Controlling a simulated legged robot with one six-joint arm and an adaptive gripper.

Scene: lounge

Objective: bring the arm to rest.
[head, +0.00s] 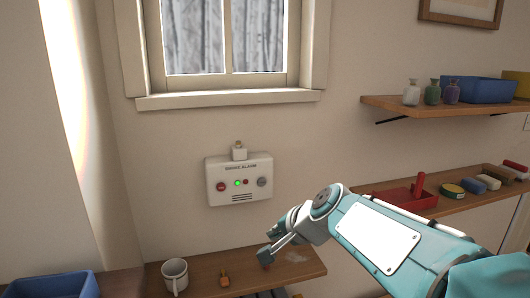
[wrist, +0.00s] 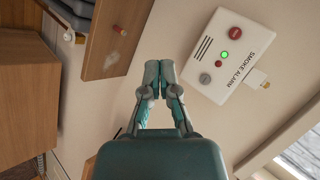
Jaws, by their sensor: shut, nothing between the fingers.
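My gripper (head: 268,250) hangs over the right part of the low wooden shelf in the head view, at the end of my teal arm. In the wrist view the two fingers of my gripper (wrist: 159,70) come together at their tips, with nothing between them. The arm reaches in from the lower right of the head view. The tips point down and left there, below and right of the white smoke alarm (head: 239,180).
A blue bin (head: 50,285) stands at lower left. A red tray (head: 405,198) and several small items sit on the right shelf, below an upper shelf (head: 440,106) with bottles.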

